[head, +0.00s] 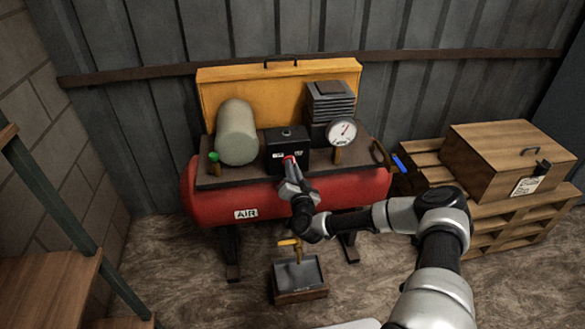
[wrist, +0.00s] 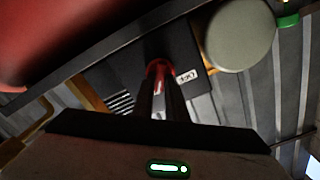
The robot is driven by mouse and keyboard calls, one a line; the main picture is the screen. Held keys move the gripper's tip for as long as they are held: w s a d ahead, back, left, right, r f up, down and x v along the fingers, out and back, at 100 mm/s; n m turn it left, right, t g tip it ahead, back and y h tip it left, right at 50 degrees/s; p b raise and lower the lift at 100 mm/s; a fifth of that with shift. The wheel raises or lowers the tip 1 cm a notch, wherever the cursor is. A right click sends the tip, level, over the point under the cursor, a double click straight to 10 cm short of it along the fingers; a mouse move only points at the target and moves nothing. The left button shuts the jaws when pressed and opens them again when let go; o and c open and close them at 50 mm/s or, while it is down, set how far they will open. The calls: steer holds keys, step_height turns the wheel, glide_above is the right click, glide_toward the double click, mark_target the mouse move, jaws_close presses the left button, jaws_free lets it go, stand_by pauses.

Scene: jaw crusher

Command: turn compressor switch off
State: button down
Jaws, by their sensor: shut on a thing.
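The red air compressor (head: 345,188) stands against the back wall, with a black switch box (head: 288,143) in the middle of its top. My gripper (head: 291,163) reaches up to the front of this box. In the wrist view my gripper (wrist: 160,85) has its two fingers close together on a small red switch (wrist: 158,68). A white label with letters shows just right of the switch on the dark box face (wrist: 125,75). The fingers hide much of the switch, and I cannot tell its position.
A pressure gauge (head: 342,131) and a grey cylinder (head: 237,132) flank the switch box. A small tray with a yellow-handled valve (head: 299,274) is on the floor in front. A wooden crate (head: 505,160) on pallets stands right, and stairs (head: 50,235) left.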

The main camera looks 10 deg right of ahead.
steer(key=shift+a+n+b, duration=0.2)
steer(key=shift+n+b, duration=0.85)
steer(key=shift+n, duration=2.9)
steer(key=shift+a+n+b, duration=0.15)
steer(key=shift+n+b, duration=0.85)
steer(key=shift+n, duration=2.95)
steer(key=c, duration=1.8)
jaws_free()
steer(key=shift+o, duration=0.2)
steer(key=s+p, duration=0.1)
steer(key=s, duration=1.6)
steer(key=shift+s+p, duration=0.25)
steer(key=shift+p, duration=0.1)
